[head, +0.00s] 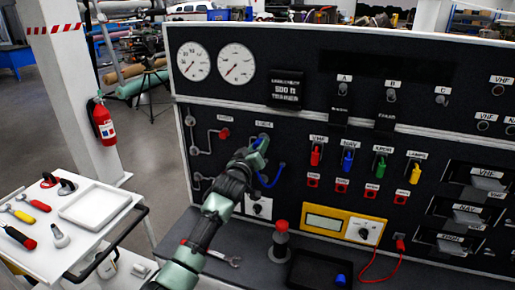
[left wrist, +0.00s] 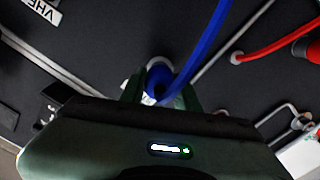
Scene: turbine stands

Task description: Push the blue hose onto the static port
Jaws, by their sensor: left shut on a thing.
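The blue hose (head: 281,173) hangs in a short loop at the left part of the black panel, just below and right of my left gripper (head: 262,145). My left gripper is shut on the blue hose near its end, close in front of the panel. In the left wrist view the blue hose (left wrist: 208,50) curves down to a thicker blue end between the fingers of my left gripper (left wrist: 160,90). The static port is hidden behind the gripper and hose end, so I cannot tell whether the hose end touches it. My right gripper is not in view.
A red hose (left wrist: 278,43) runs beside the blue one in the left wrist view. A red-topped post (head: 281,240), a wrench (head: 225,258) and a black tray (head: 318,270) are on the bench below. A white cart (head: 120,222) with tools stands at the left.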

